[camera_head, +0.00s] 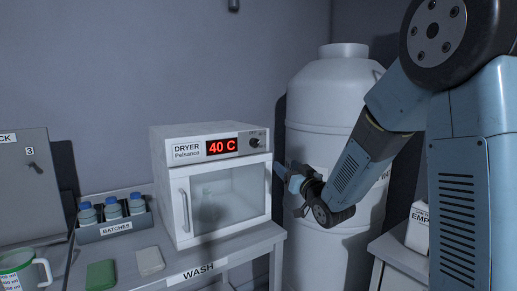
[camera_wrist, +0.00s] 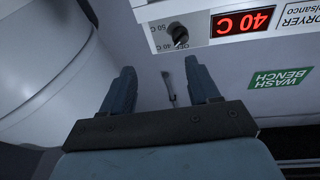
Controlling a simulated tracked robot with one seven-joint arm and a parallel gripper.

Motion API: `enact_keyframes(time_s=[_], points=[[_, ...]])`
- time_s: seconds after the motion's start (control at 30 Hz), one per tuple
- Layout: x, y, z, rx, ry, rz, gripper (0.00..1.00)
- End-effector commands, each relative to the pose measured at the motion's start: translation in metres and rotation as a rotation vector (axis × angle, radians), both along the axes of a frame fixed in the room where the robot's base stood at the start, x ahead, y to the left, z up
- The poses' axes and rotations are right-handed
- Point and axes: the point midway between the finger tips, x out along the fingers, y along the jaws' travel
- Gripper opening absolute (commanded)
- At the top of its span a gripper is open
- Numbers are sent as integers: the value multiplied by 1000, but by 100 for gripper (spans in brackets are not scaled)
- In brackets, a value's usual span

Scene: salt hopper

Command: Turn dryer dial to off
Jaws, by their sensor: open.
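The white dryer (camera_head: 166,165) stands on the bench with its door closed. Its red display (camera_head: 221,146) reads 40 C. The small dark dial (camera_head: 254,142) is at the upper right of its front panel. In the wrist view the picture is turned over, and the dial (camera_wrist: 179,36) shows beyond my fingertips with 40 C and 50 C marks around it; its exact pointer direction is hard to read. My gripper (camera_wrist: 160,70) is open and empty, apart from the dial. In the head view my gripper (camera_head: 283,172) is right of the dryer, lower than the dial.
A large white tank (camera_head: 330,90) stands close behind my arm. A rack of blue-capped bottles (camera_head: 113,228) is left of the dryer. A wall panel (camera_head: 25,180) is at left.

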Motion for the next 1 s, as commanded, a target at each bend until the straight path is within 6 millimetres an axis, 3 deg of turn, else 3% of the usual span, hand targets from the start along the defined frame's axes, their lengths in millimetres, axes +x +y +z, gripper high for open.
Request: enact_keyframes(time_s=[0.2, 0.47, 1.0], points=[[0, 20, -10, 88, -103, 96, 61], [4, 29, -7, 114, -134, 121, 61], [72, 74, 26, 114, -132, 120, 61]])
